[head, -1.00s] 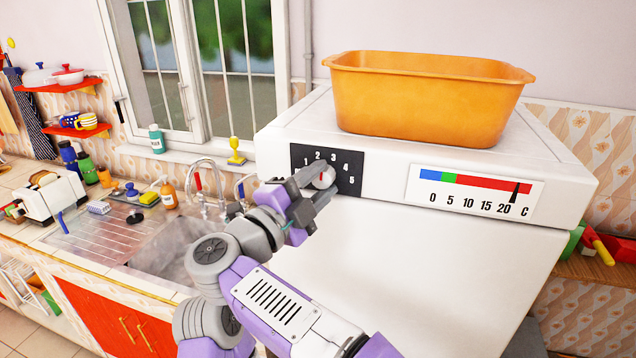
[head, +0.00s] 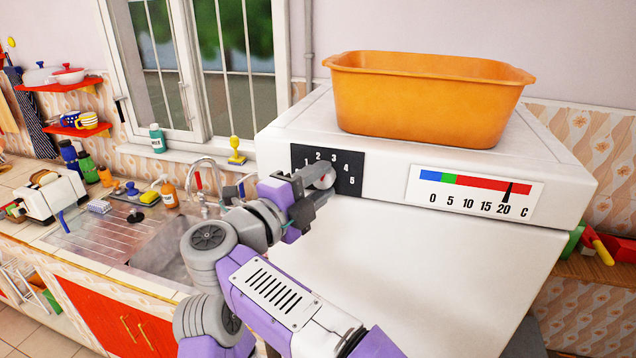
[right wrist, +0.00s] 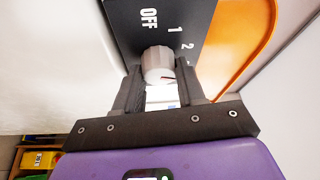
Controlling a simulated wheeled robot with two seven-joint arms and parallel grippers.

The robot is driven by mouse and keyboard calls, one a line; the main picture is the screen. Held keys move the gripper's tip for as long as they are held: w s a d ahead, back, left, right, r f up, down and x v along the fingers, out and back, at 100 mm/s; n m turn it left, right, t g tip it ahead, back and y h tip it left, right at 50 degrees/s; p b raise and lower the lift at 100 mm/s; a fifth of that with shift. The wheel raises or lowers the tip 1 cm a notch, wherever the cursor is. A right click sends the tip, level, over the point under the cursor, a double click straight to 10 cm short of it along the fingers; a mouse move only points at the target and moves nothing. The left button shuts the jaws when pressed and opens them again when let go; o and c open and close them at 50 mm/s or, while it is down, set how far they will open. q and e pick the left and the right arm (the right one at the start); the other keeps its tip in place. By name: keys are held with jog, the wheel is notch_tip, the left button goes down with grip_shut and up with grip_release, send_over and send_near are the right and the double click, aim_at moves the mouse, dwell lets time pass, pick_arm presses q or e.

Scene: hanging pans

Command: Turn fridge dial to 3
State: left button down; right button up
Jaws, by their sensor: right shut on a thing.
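The fridge dial is a whitish round knob (head: 326,179) on a black panel (head: 350,168) marked 1 to 5 on the fridge's white front. My right gripper (head: 318,186) is shut on the knob, its fingers on either side. In the right wrist view the knob (right wrist: 157,62) sits between the two fingertips of the gripper (right wrist: 158,82), with OFF, 1 and 2 showing on the panel (right wrist: 155,22). A small red mark shows on the knob; I cannot tell which number it points to. My left gripper is not in view.
A temperature gauge (head: 474,192) right of the dial has its black needle near 20. An orange tub (head: 430,100) stands on the fridge (head: 300,126). The sink (head: 170,250) and counter lie to the left. The fridge front below the panel is clear.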

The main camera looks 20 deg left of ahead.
jog(key=o, duration=1.1)
jog(key=shift+c, duration=0.2)
jog(key=shift+s, duration=0.1)
jog(key=v, duration=0.7)
jog(key=shift+s, duration=0.2)
jog(key=shift+a, duration=0.1)
